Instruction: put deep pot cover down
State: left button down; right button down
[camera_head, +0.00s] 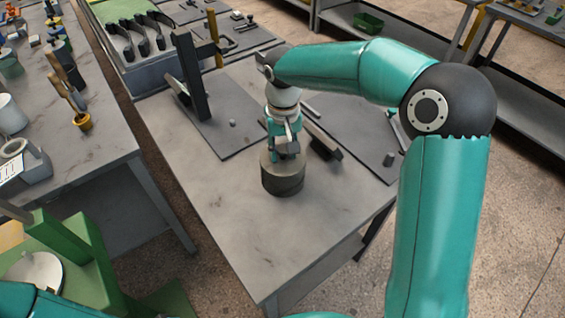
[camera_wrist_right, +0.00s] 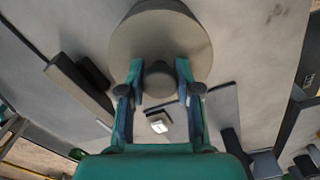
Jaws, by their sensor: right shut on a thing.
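The deep pot cover (camera_head: 283,178) is a round, dark grey piece with a lighter top and a knob, over the grey table near its middle. My right gripper (camera_head: 285,152) points down at it from above and is shut on its knob. In the right wrist view the cover (camera_wrist_right: 160,30) is a wide disc, and the gripper's fingers (camera_wrist_right: 160,82) stand on both sides of the round knob. Whether the cover touches the table or what lies under it, I cannot tell. My left gripper is not in view.
The grey table (camera_head: 240,240) has clear room in front of the cover. Behind it stand a dark upright post (camera_head: 190,75) on a flat plate and a tilted dark block (camera_head: 322,140). A small peg (camera_head: 389,159) is to the right. A cluttered bench (camera_head: 95,140) stands left.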

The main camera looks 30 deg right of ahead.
jog(key=shift+r, duration=0.1)
notch_tip(320, 180, up, 20)
jog(key=p, duration=0.2)
dwell(0.6)
